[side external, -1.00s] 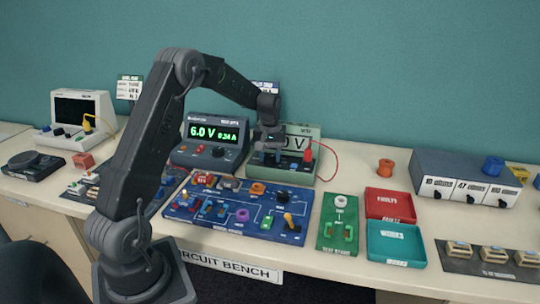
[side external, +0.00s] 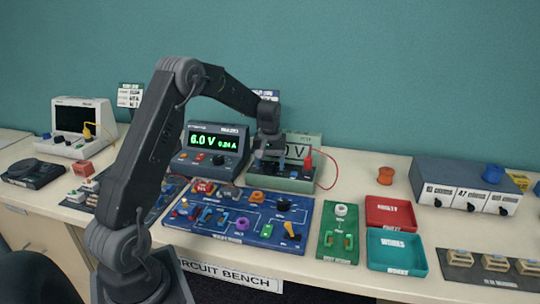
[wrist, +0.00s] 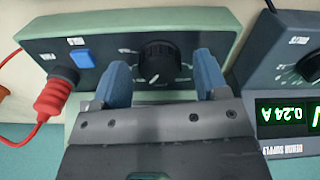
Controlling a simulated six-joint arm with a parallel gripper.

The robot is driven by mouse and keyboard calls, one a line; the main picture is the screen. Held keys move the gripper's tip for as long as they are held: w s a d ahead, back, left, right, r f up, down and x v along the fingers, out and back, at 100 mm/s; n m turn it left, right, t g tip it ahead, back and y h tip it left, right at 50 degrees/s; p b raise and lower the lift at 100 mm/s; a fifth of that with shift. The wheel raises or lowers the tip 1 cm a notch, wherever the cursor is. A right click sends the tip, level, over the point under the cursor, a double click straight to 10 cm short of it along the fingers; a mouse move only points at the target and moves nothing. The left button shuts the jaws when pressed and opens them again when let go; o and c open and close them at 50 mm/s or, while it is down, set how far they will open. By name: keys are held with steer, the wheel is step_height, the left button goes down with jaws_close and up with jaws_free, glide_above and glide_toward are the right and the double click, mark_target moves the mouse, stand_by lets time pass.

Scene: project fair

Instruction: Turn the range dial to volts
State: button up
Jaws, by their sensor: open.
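The range dial (wrist: 158,62) is a black ribbed knob on the front of a green meter box (wrist: 215,22). A white pointer mark shows on it, but the labels around it are too blurred to read. My gripper (wrist: 161,70) is open, with one blue finger on each side of the dial in the wrist view and a gap visible on both sides. In the side view the gripper (side external: 268,160) is low at the front of the meter box (side external: 292,185), hiding the dial.
A red plug (wrist: 55,95) with a red lead sits beside a blue button (wrist: 82,58) on the meter. The bench supply (side external: 205,160) reading 6.0 V stands close by. The blue circuit board (side external: 245,215) lies in front, with red (side external: 391,198) and teal (side external: 397,232) trays to the right.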

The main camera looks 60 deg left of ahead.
mark_target(270, 165)
step_height(270, 165, up, 14)
steer(key=shift+f, duration=0.15)
stand_by(0.6)
steer(key=s+d+r+m+t, duration=0.1)
steer(key=s+d+r+m, duration=0.2)
steer(key=d, duration=0.5)
steer(key=s+d+r+m+t, duration=0.1)
steer(key=s+d+r+m, duration=0.1)
steer(key=s+d+r, duration=0.45)
steer(key=s+d+f+m+t, duration=0.1)
steer(key=s+d+f+m, duration=0.2)
steer(key=s+d, duration=0.3)
steer(key=s+d+f+m+t, duration=0.2)
steer(key=s+d+f, duration=0.2)
steer(key=s+d, duration=0.3)
steer(key=shift+s+m+t, duration=0.3)
steer(key=shift+s+m, duration=0.1)
steer(key=shift+s, duration=0.4)
